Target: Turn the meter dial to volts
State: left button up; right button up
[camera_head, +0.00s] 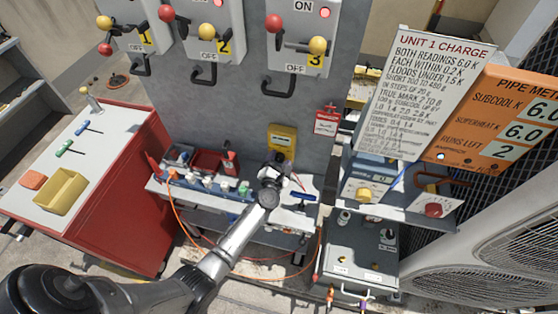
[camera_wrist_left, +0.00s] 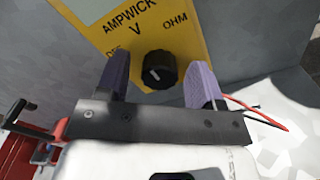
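The yellow meter (camera_head: 283,137) stands upright at the back of the bench against the grey panel. In the left wrist view its yellow face (camera_wrist_left: 190,35) reads AMPWICK, with V above the dial, OHM to the right and a partly hidden label to the left. The black round dial (camera_wrist_left: 159,70) has a pale mark on the left part of its face; its exact setting is hard to tell. My left gripper (camera_wrist_left: 160,82) is open, its two purple-grey fingers either side of the dial in the picture, with gaps on both sides. In the head view my left gripper (camera_head: 276,168) is just below the meter. My right gripper is not in view.
The bench (camera_head: 212,200) holds small bottles and a red tray left of the meter. Red and black leads (camera_wrist_left: 258,112) lie close on the right. A red cabinet (camera_head: 135,180) stands left. Switch boxes (camera_head: 300,40) hang above; signs (camera_head: 415,95) stand right.

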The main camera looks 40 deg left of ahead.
pick_arm(q)
jog(key=shift+s, duration=0.1)
jog(key=v, duration=1.3)
jog(key=shift+s+d, duration=0.25)
jog(key=shift+s, duration=0.05)
